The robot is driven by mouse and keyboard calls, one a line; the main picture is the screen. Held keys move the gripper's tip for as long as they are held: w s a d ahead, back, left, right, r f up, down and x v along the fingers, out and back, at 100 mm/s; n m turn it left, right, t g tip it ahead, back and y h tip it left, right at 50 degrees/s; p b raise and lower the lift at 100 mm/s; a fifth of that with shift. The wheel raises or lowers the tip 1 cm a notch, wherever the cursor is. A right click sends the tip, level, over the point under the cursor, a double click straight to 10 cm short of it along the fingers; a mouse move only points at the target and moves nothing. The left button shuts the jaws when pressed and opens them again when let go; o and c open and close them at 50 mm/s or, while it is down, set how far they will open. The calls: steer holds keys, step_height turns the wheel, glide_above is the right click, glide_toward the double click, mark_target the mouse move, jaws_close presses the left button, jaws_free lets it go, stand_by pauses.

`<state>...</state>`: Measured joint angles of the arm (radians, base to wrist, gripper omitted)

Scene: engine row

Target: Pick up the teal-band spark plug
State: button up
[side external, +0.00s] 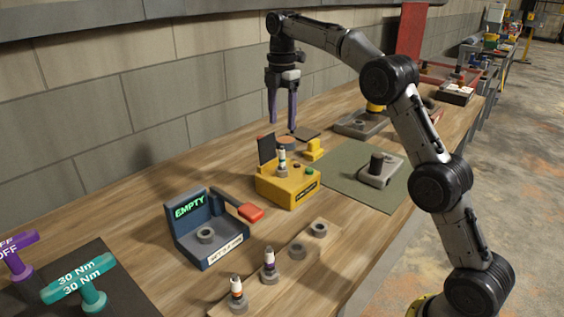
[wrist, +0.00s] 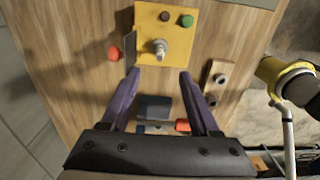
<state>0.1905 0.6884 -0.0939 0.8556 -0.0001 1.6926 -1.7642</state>
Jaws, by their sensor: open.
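A white spark plug (side external: 282,155) stands upright in the yellow box (side external: 292,191); its band looks teal-ish but is too small to be sure. In the wrist view the plug (wrist: 160,47) shows from above on the yellow box (wrist: 148,18), just beyond my fingertips. My gripper (side external: 282,126) points down, open and empty, above and behind the box in the side view. Its two purple fingers (wrist: 158,73) are spread wide in the wrist view. An orange-band plug (side external: 237,291) and a purple-band plug (side external: 269,261) stand in the wooden rack (side external: 283,273).
A dark upright panel (side external: 266,149) stands beside the plug on the yellow box. A blue fixture marked EMPTY (side external: 207,240) with a red-ended lever (side external: 246,211) stands to the left. A green mat (side external: 345,190) lies to the right. Teal (side external: 88,277) and purple (side external: 17,255) torque handles stand front left.

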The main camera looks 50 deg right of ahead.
mark_target(282, 165)
step_height(282, 165, down, 12)
steer(key=shift+f, duration=0.15)
stand_by(0.5)
steer(key=shift+c, duration=0.3)
jaws_close()
